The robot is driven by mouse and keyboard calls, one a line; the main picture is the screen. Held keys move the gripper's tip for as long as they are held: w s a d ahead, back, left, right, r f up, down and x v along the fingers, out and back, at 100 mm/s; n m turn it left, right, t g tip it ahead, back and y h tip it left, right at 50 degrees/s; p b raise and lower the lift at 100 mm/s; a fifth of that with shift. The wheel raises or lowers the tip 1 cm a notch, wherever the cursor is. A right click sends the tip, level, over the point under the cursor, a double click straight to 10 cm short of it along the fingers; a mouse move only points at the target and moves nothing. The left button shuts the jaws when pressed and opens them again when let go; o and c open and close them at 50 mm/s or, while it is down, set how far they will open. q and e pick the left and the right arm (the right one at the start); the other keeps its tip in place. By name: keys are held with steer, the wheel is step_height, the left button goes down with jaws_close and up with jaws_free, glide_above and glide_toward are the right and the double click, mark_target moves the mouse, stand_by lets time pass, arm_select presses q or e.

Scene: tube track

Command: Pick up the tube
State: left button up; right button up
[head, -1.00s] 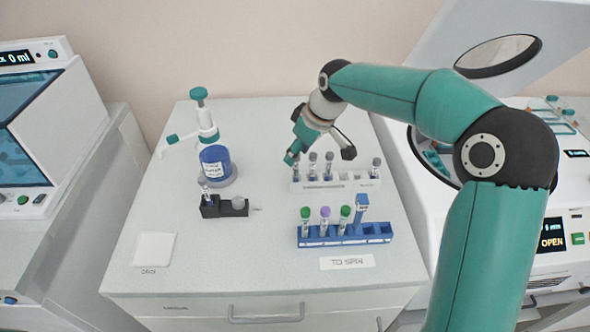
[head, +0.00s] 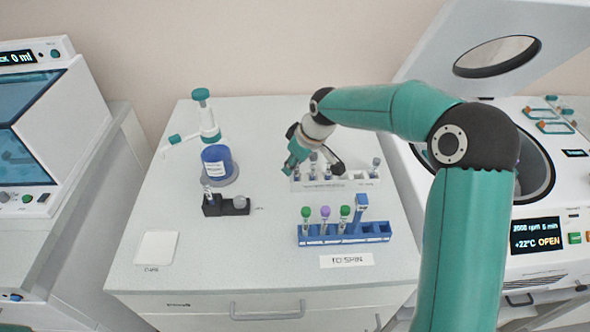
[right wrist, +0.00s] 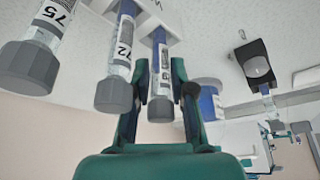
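Grey-capped tubes stand in a white rack (head: 352,183) at the back of the bench. In the right wrist view, tubes labelled 75 (right wrist: 28,66) and 72 (right wrist: 114,95) hang inverted in the picture beside a third grey-capped tube (right wrist: 160,106). My right gripper (head: 311,171) is open at the left part of this rack. Its two fingers (right wrist: 160,75) lie on either side of the third tube; contact cannot be told. The gripper partly hides the left tubes in the head view. My left gripper is out of view.
A blue rack (head: 375,232) with green- and purple-capped tubes stands in front of the white rack, near a "TO SPIN" label (head: 347,260). A small black holder (head: 233,207) and blue bottle (head: 216,165) stand left. An open centrifuge (head: 540,225) is at right.

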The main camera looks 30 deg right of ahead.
jaws_close()
steer(key=shift+r, duration=0.1)
step_height(320, 180, up, 20)
steer(key=shift+p, duration=0.35)
stand_by(0.5)
step_height(320, 180, up, 4)
steer(key=p, duration=0.4)
